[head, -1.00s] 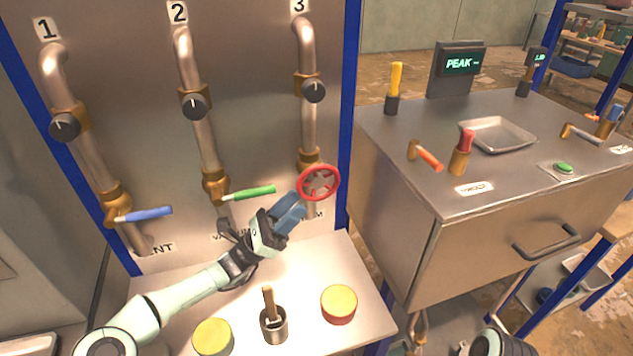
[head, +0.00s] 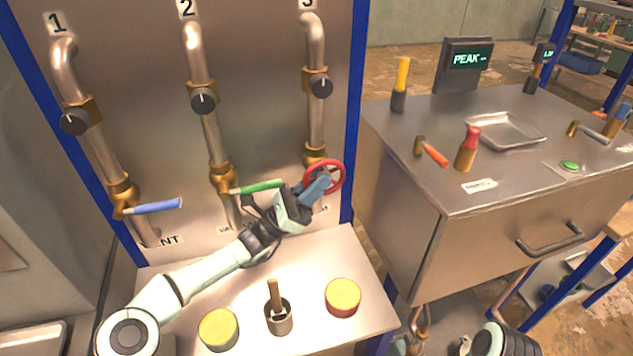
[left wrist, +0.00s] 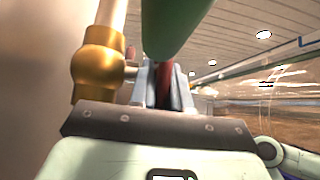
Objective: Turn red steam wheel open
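The red steam wheel (head: 335,177) is on pipe 3, low on the panel. My left gripper (head: 318,186) is at the wheel, its blue fingers overlapping the rim's left and lower part. In the left wrist view a dark red piece of the wheel (left wrist: 164,86) shows between the two fingers (left wrist: 161,92). The fingers stand apart, with some gap left of the red piece; contact is hard to judge. The green handle above hides part of this view. My right gripper is not in view.
The green lever (head: 258,187) of pipe 2 lies just above my left wrist. A blue lever (head: 152,207) is further left. On the shelf below stand a yellow-topped cylinder (head: 219,328), a cup (head: 279,318) and a red-sided cylinder (head: 343,297). A metal cabinet (head: 480,250) stands right.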

